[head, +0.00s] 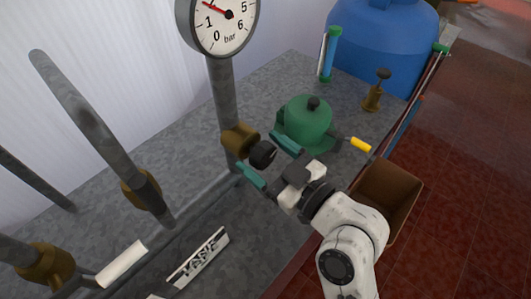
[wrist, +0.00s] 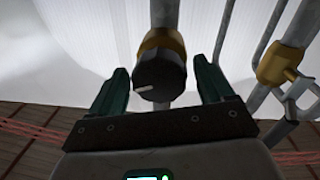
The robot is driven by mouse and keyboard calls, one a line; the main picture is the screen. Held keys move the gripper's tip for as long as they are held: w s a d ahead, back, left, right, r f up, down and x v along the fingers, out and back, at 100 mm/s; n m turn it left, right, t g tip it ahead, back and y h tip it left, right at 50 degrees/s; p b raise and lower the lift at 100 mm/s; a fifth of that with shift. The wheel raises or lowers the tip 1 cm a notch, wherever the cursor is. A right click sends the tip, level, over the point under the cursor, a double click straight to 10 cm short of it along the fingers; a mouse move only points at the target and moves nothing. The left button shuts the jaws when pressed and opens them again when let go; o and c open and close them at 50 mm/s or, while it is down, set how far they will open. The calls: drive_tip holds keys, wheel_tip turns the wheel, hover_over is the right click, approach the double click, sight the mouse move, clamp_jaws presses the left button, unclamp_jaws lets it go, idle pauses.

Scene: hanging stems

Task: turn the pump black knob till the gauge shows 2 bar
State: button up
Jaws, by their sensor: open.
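The pump's black knob (head: 262,155) sits on a brass fitting (head: 237,139) low on the grey gauge pipe. In the wrist view the knob (wrist: 160,80) shows face-on, its white mark pointing left. My gripper (head: 259,153) is open, its green fingers on either side of the knob. In the wrist view a gap shows between the knob and each finger; I cannot tell any contact. The round gauge (head: 222,27) is cut off at the top. Its red needle (head: 214,7) points left and slightly up, above the 1 mark; the exact reading is hard to tell.
A green pump body (head: 306,122) stands close behind my gripper, with a yellow-tipped handle (head: 360,144). A blue tank (head: 385,40) is behind. Grey pipes (head: 100,135) with brass fittings rise at left. A brown box (head: 387,198) is at right. The red floor is clear.

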drive_tip(key=c, duration=1)
drive_tip(key=shift+m, duration=1.1)
drive_tip(key=o, duration=1)
drive_tip(key=shift+s+d+f, duration=0.1)
drive_tip(key=shift+s+d, duration=0.25)
drive_tip(key=shift+d, duration=0.1)
drive_tip(key=b+v, duration=0.2)
drive_tip(key=v, duration=0.7)
drive_tip(key=shift+s+d, duration=0.25)
